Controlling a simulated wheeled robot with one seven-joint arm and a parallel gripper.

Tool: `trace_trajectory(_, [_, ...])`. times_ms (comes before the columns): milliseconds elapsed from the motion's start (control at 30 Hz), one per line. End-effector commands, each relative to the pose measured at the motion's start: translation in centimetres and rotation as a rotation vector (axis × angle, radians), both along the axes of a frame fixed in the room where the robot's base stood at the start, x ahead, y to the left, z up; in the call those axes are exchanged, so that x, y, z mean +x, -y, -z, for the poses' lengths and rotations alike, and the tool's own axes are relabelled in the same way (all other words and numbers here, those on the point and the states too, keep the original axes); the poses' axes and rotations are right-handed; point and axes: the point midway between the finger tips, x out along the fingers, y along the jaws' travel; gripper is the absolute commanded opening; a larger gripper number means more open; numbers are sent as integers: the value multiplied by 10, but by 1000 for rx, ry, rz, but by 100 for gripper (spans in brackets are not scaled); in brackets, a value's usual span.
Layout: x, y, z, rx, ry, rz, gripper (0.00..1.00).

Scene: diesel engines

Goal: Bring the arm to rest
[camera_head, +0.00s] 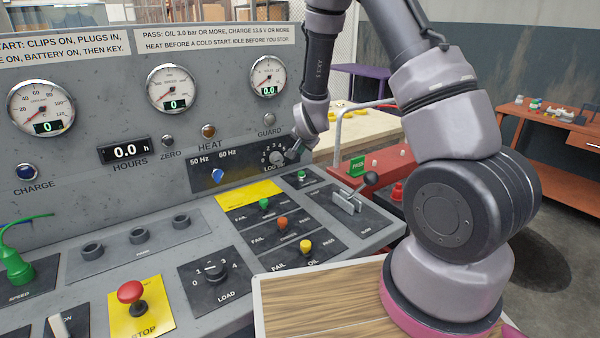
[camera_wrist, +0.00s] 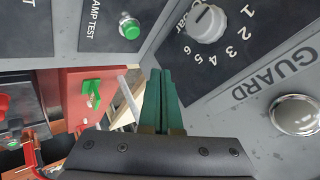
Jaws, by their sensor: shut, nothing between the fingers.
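My arm rises from its base on the right of the head view and bends down to the console. My gripper (camera_head: 295,152) is near the LOG knob (camera_head: 277,157), at the right end of the panel. In the wrist view its two green fingers (camera_wrist: 163,78) are together with nothing between them. I cannot tell how far the fingertips are from the panel.
The grey console holds gauges (camera_head: 173,88), a red stop button (camera_head: 130,292), a load knob (camera_head: 214,269) and a lever (camera_head: 350,195). The guard lamp (camera_wrist: 297,115) is right of the fingers. A red bench (camera_head: 390,170) stands behind. Floor is open at the right.

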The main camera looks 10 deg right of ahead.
Motion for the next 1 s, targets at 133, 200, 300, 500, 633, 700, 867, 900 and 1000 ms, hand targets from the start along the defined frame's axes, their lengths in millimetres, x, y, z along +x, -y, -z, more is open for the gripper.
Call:
trace_trajectory(133, [-2, 2, -16, 7, -3, -3, 0])
trace_trajectory(200, [-5, 5, -35, 12, -7, -11, 0])
trace_trajectory(300, [-17, 10, -73, 22, -23, -33, 0])
trace_trajectory(500, [-58, 24, -152, 30, -58, -100, 0])
trace_trajectory(633, [-94, 33, -196, 22, -75, -154, 0])
trace_trajectory(700, [-116, 38, -217, 15, -84, -183, 0])
trace_trajectory(867, [-171, 47, -259, -9, -100, -251, 0])
trace_trajectory(900, [-186, 49, -268, -17, -103, -269, 0])
trace_trajectory(1000, [-224, 54, -287, -38, -112, -310, 0])
